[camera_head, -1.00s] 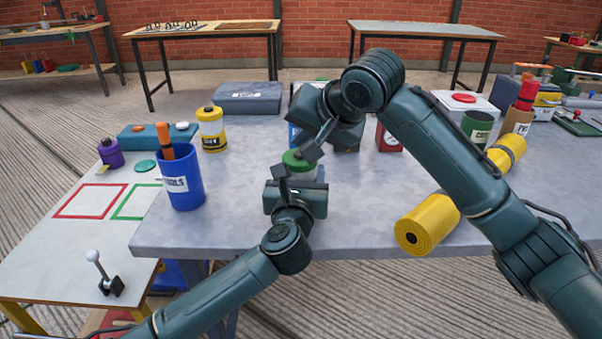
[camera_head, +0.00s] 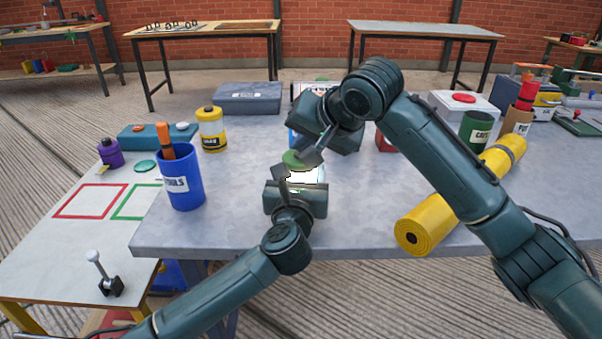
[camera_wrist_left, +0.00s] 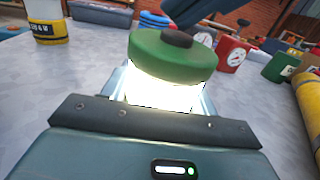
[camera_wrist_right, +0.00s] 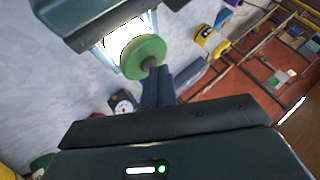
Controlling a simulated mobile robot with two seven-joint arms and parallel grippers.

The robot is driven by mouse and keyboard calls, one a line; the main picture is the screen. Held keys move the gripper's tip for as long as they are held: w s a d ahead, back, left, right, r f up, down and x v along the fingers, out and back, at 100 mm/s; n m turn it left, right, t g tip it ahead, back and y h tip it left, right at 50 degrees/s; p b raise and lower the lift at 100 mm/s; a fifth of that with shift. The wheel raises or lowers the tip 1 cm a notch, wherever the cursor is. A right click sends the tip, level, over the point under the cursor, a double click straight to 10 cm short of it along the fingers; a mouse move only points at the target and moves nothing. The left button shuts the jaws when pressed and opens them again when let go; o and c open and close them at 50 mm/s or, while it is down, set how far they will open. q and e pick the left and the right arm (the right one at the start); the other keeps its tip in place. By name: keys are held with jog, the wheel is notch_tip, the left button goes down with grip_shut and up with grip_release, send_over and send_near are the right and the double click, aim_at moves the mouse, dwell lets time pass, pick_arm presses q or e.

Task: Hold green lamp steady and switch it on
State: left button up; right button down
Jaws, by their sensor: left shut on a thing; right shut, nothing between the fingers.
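The green lamp (camera_head: 293,158) stands upright on the grey table, its body glowing bright white below the green cap. My left gripper (camera_head: 301,181) is shut around the lamp's glowing body. The left wrist view shows the green cap (camera_wrist_left: 165,60) with a dark knob (camera_wrist_left: 176,39) on top. My right gripper (camera_head: 312,156) is shut and empty, angled down at the top of the lamp. In the right wrist view its fingertips (camera_wrist_right: 156,80) are right by the knob (camera_wrist_right: 149,62); I cannot tell whether they touch.
A blue tools cup (camera_head: 183,185) and a yellow tin (camera_head: 211,130) stand to the left. A yellow roll (camera_head: 430,224) lies on the right, under my right arm. A red item (camera_head: 385,141) is partly hidden behind that arm. The table front between cup and lamp is clear.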

jog(key=shift+r, duration=0.5)
jog(key=shift+r, duration=0.1)
jog(key=shift+r, duration=2.9)
pick_arm(q)
jog(key=o, duration=1.3)
